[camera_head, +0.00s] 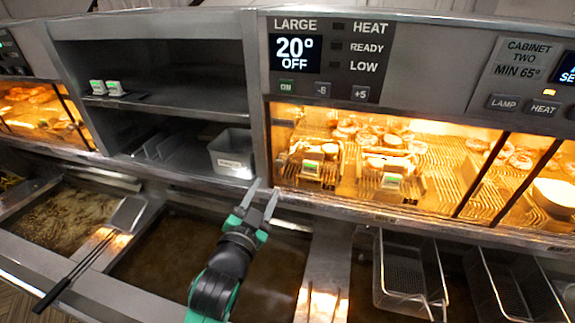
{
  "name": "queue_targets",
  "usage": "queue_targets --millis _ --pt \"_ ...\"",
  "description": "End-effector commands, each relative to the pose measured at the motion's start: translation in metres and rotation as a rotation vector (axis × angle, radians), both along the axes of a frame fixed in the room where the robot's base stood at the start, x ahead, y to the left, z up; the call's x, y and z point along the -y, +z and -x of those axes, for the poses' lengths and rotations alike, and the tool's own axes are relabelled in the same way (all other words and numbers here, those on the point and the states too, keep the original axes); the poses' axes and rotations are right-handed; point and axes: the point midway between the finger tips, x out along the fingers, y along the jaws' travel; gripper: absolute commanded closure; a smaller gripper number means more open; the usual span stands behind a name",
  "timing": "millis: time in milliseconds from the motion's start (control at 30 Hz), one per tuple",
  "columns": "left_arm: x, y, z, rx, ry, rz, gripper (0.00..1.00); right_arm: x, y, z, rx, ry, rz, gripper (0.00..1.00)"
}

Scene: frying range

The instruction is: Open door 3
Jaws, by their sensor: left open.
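A lit cabinet (375,197) with food behind glass fills the right of the view. Dark slanted bars (483,172) divide its glass front. No door number is readable, so I cannot tell which pane is door 3. My left gripper (265,190) is open and empty. Its two grey fingers point up near the cabinet's lower left edge, in front of the steel ledge. I cannot tell whether they touch anything. My right gripper is not in view.
A control panel (325,60) reads "20° OFF". Open shelves (165,75) hold a grey bin (232,153). Below are fryer vats, a long-handled tool (85,262) at left, and wire baskets (410,270) at right. Another lit cabinet (40,112) stands far left.

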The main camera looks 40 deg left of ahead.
Motion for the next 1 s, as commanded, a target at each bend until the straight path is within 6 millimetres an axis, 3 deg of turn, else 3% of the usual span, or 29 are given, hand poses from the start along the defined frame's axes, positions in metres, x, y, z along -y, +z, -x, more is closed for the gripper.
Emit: queue_targets --millis 233,600,1000 --pt "-0.012 -0.002 -0.026 0.002 0.001 0.000 0.54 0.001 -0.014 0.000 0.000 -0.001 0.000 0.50" --pt "-0.043 0.002 -0.092 0.001 0.000 0.000 0.54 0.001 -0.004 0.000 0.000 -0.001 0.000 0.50" --pt "-0.048 0.001 -0.105 0.002 -0.002 0.000 0.54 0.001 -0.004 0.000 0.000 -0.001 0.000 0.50"
